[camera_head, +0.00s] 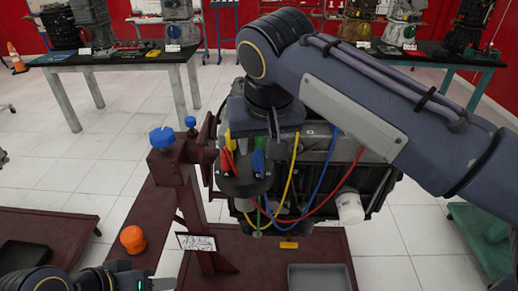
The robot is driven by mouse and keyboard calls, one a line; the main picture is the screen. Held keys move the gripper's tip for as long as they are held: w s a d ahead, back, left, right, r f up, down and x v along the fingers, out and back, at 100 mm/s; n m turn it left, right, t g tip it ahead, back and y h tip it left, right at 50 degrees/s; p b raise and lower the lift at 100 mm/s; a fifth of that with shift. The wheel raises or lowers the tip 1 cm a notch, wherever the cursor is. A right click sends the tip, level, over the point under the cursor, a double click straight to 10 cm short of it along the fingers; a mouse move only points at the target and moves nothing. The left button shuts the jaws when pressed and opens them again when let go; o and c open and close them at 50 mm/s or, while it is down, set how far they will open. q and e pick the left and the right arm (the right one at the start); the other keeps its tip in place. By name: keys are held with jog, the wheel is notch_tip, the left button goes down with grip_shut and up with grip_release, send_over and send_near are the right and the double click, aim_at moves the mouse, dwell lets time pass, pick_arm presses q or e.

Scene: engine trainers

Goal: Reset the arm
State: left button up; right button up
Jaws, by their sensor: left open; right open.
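My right arm (390,110) comes in from the right, and its wrist bends down over the engine. My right gripper (256,138) points down just above a dark round holder with red, blue and yellow pieces (243,180); it is open, and I cannot tell whether its fingertips touch anything. My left gripper (128,277) is low at the bottom left, partly cut off by the frame edge. It is open and appears empty. The engine (335,175) hangs on a dark red stand, with red, yellow, blue and green wires and a white cylindrical part (349,206).
An orange cap-like part (132,239) lies on the red stand beam near my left gripper. A grey tray (320,278) is on the red base below the engine. Blue knobs (162,137) stick up from the stand. Tables with engine parts stand behind; white floor is clear between.

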jog(key=s+d+f+m+y+p, duration=0.1)
jog(key=s+d+f, duration=0.2)
jog(key=d, duration=0.6)
jog(key=s+d+f+m+y, duration=0.15)
jog(key=s+d, duration=0.25)
jog(key=d, duration=0.5)
jog(key=s+d+f+m+t, duration=0.1)
jog(key=s+d+f, duration=0.3)
jog(key=s+f, duration=0.7)
jog(key=shift+s+f+m+p, duration=0.15)
jog(key=shift+f+m+p, duration=0.35)
jog(key=shift+f, duration=0.4)
jog(key=shift+d, duration=0.2)
